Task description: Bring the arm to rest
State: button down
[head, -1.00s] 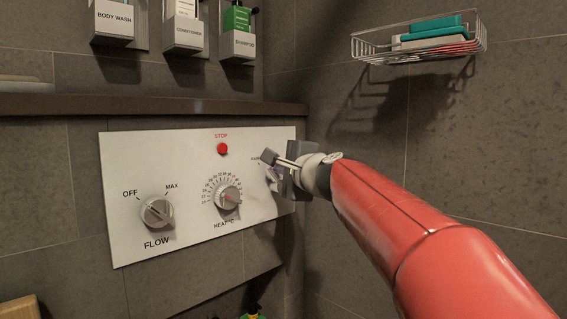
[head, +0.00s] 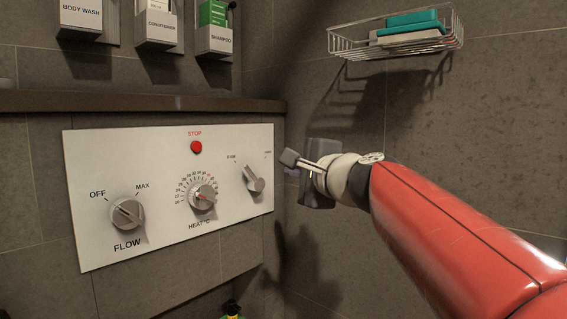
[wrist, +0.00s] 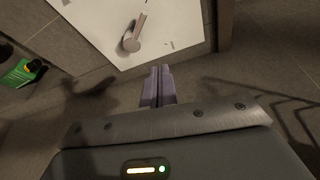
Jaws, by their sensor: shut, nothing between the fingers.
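The panel carries a flow knob (head: 127,213), a heat knob (head: 204,196), a selector lever (head: 254,180) and a red stop button (head: 196,147). The lever also shows in the wrist view (wrist: 134,36), ahead of the fingers.
A wire basket (head: 350,48) with a teal item (head: 412,20) hangs on the right wall above my arm. Several dispensers, one a shampoo dispenser (head: 215,40), hang above a dark ledge (head: 150,101). A green bottle (wrist: 18,74) stands low at left in the wrist view.

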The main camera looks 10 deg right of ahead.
jog(key=s+f+n+g+h+p, duration=0.5)
jog(key=s+f+n+g+p, duration=0.6)
jog(key=s+f+n, duration=0.5)
jog(key=s+f, duration=0.7)
jog(key=s, duration=0.3)
jog(key=shift+d+f+n+p, duration=0.3)
jog(key=shift+d+f, duration=0.05)
jog(key=shift+r, duration=0.45)
